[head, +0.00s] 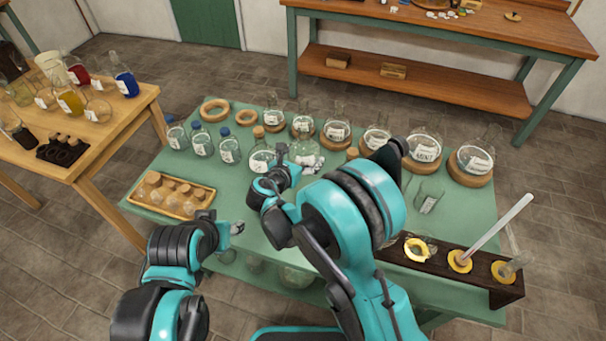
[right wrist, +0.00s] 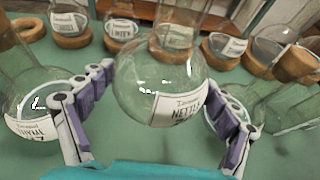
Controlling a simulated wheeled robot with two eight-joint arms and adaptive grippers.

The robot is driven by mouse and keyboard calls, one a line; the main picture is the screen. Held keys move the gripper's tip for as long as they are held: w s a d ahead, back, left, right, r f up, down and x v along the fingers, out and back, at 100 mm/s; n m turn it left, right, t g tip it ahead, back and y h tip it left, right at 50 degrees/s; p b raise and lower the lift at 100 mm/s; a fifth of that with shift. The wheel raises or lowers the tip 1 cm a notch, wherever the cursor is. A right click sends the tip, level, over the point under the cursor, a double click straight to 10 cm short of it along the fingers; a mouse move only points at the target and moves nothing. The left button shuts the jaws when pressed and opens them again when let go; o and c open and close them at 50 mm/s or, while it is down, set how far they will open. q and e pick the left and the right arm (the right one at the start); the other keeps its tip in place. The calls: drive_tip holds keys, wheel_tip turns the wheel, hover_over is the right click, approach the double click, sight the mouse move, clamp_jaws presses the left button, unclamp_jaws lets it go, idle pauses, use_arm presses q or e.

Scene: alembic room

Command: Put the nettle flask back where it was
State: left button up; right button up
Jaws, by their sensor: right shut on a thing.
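The nettle flask (right wrist: 150,85) is a clear round glass flask with a white "NETTLE" label. It sits between the fingers of my right gripper (right wrist: 158,100), which is shut on it. In the head view the flask (head: 303,148) is partly hidden by my right gripper (head: 300,164), over the back middle of the green table. I cannot tell how high its base is. Two empty cork rings (head: 215,109) (head: 246,117) lie at the back left of the table. My left gripper (head: 236,228) is low near the table's front left; its jaw opening is unclear.
Labelled flasks on cork rings stand in a row, including mint (head: 425,150). Blue-capped bottles (head: 202,143), a tray of corked jars (head: 172,193), a glass vessel (head: 428,200) and a dark rack (head: 485,278) surround the middle.

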wheel_tip(320, 180, down, 7)
drive_tip(key=b, duration=0.2)
drive_tip(key=shift+f+b, duration=0.1)
drive_tip(key=shift+b, duration=0.2)
drive_tip(key=o, duration=1.3)
drive_tip(key=shift+c, duration=0.2)
